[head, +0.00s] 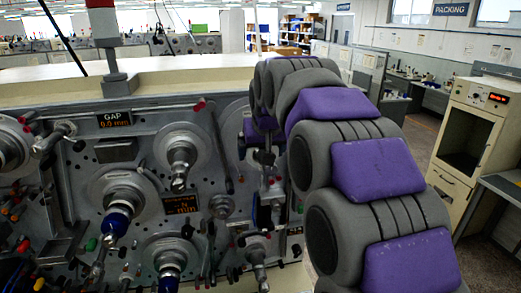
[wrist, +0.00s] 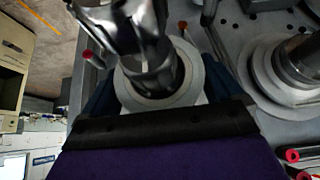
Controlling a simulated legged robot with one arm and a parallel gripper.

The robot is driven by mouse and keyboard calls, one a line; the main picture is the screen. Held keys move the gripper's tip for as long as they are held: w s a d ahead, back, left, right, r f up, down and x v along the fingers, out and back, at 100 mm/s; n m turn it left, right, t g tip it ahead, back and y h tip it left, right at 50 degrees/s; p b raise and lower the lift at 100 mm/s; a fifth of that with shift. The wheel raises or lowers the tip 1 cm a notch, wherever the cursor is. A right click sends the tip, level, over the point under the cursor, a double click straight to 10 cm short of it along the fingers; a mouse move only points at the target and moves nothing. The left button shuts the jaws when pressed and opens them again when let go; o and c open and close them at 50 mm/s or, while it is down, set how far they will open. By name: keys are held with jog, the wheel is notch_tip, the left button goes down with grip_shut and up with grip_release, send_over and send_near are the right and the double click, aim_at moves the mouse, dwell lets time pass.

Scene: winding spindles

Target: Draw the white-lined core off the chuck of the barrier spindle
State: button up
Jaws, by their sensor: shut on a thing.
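In the wrist view, a pale ring-shaped core (wrist: 183,97) sits around the shiny metal chuck (wrist: 150,72) of a spindle. My gripper (wrist: 160,88) is shut on the core, with dark blue jaws on its left and right. The purple and black body of my gripper covers the lower part of the view and hides the core's near side. The core still surrounds the chuck; whether it has shifted along it I cannot tell. In the head view my purple and grey arm covers much of this spot, and I cannot make out the core there.
In the head view, other spindles (head: 182,160) and a blue-collared spindle (head: 118,222) stand out from the grey machine panel. A GAP display (head: 115,119) is on it. Red-tipped rods (wrist: 90,56) stand close to the core. A cream cabinet (head: 478,135) stands right, beyond open floor.

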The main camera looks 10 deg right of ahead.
jog(key=s+b, duration=0.4)
jog(key=s, duration=0.9)
dwell(1.7)
jog(key=shift+s, duration=0.1)
jog(key=o, duration=0.4)
jog(key=c, duration=0.9)
jog(key=s+b, duration=0.2)
jog(key=s, duration=1)
jog(key=shift+s, duration=0.1)
dwell(0.4)
